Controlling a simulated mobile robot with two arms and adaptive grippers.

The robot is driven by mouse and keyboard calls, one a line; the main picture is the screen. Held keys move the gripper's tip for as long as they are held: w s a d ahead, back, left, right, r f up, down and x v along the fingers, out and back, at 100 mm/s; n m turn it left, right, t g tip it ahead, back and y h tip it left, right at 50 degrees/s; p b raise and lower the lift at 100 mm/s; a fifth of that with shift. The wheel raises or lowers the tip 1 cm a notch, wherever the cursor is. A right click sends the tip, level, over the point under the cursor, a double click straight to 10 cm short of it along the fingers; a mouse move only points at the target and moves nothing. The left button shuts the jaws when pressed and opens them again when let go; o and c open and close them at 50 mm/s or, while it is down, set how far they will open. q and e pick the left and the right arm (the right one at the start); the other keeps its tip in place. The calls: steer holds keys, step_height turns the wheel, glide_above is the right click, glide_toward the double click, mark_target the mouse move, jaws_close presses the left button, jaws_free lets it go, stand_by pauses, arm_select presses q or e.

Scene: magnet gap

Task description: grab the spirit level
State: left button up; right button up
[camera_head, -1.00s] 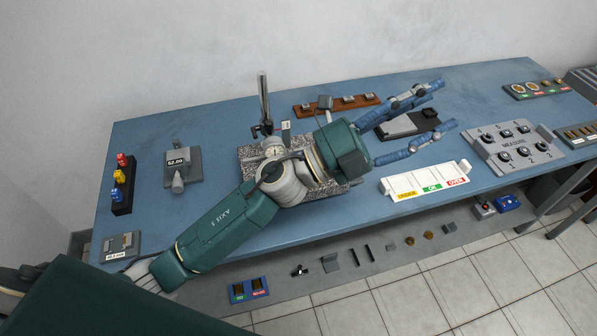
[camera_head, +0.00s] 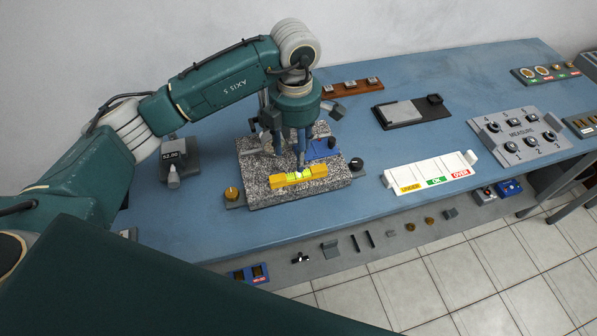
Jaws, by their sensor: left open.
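The yellow spirit level (camera_head: 316,186) with bright green vials lies on the speckled granite plate (camera_head: 262,198), near its front edge. My left gripper (camera_head: 289,158) points down just behind and above the level. Its blue fingers are apart, with nothing seen between them. One fingertip overlaps the level's far edge in the picture; I cannot tell whether it touches. My right gripper is not in view.
A blue piece with a black knob (camera_head: 332,144) lies on the plate behind the level. A brass knob (camera_head: 232,194) is at the plate's left. A white sorting tray (camera_head: 430,173) stands to the right. The blue bench (camera_head: 210,225) is clear in front.

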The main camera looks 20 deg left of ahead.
mark_target(298, 176)
arm_select(q)
step_height(298, 176, down, 2)
steer(key=f+p, duration=0.2)
steer(key=f, duration=0.1)
steer(key=f+p, duration=0.1)
steer(key=shift+s+d+f, duration=0.2)
steer(key=shift+d+f, duration=0.15)
steer(key=shift+d, duration=0.05)
steer(key=shift+f, duration=0.25)
steer(key=shift+w+a+f, duration=0.1)
steer(key=shift+f, duration=0.05)
steer(key=shift+c, duration=0.7)
jaws_close()
